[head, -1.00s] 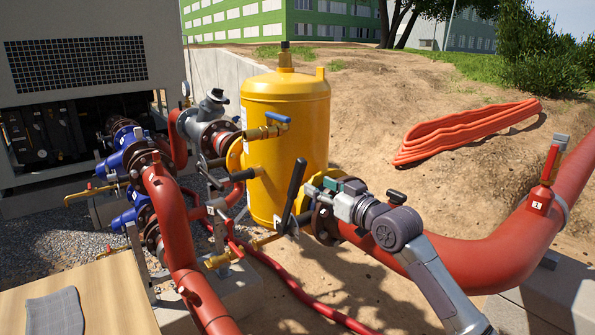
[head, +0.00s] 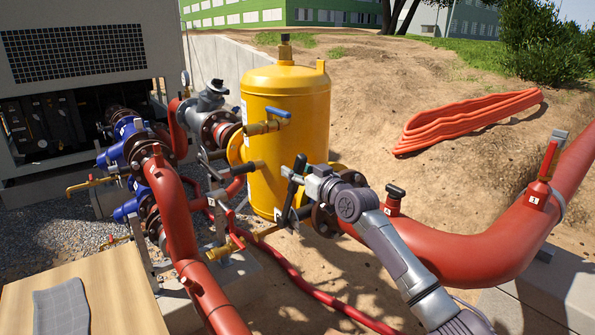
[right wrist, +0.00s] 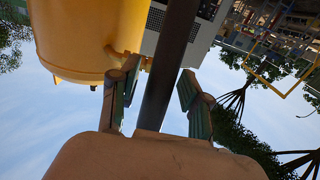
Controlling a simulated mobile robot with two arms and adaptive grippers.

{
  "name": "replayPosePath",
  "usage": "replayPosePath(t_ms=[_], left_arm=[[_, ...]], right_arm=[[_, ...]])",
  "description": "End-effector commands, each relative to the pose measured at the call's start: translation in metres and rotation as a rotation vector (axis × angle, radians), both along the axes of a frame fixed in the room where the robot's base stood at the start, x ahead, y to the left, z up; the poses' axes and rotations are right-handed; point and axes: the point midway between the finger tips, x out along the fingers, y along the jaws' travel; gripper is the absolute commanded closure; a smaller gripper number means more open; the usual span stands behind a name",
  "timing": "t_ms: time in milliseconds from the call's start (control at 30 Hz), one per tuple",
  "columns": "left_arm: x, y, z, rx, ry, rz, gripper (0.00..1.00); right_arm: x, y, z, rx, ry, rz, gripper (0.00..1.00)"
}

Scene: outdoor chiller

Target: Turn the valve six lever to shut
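A long black valve lever (head: 288,208) stands steeply upright in front of the yellow tank (head: 285,110), at the flange on the end of the large red pipe. I cannot read a number on this valve. My right gripper (head: 296,177) is at the upper part of the lever. In the right wrist view the dark lever (right wrist: 170,60) runs between the two fingers of my right gripper (right wrist: 158,90). The fingers stand apart, with a clear gap on the left side and the right finger very close to the lever. My left gripper is out of view.
The large red pipe (head: 470,255) curves away at the right, with a red lever (head: 548,160) on it. Red pipes with blue valves (head: 125,150) stand at the left. A wooden board (head: 110,300) is at the lower left. An orange hose (head: 465,120) lies on sand.

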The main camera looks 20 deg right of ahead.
Motion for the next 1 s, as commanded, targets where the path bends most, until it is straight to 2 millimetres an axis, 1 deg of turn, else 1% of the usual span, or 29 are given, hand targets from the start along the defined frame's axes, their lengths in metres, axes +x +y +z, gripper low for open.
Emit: replayPosePath(t_ms=[33,233,267,567,667,800,1000], left_arm=[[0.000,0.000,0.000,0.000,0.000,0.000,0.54],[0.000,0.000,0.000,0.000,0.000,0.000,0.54],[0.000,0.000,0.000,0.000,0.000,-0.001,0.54],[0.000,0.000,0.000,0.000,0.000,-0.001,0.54],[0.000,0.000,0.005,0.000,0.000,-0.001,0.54],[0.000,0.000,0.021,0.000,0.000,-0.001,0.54],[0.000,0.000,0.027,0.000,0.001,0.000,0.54]], right_arm=[[0.000,0.000,0.000,0.000,0.000,0.000,0.65],[0.000,0.000,0.000,0.000,0.000,0.000,0.98],[0.000,0.000,0.000,0.000,0.001,0.000,1.00],[0.000,0.000,0.000,0.000,0.001,0.000,1.00],[0.004,0.001,0.005,-0.006,0.016,0.000,1.00],[0.023,0.008,0.015,-0.036,0.098,-0.001,1.00],[0.050,0.017,0.015,-0.082,0.229,-0.002,1.00]])
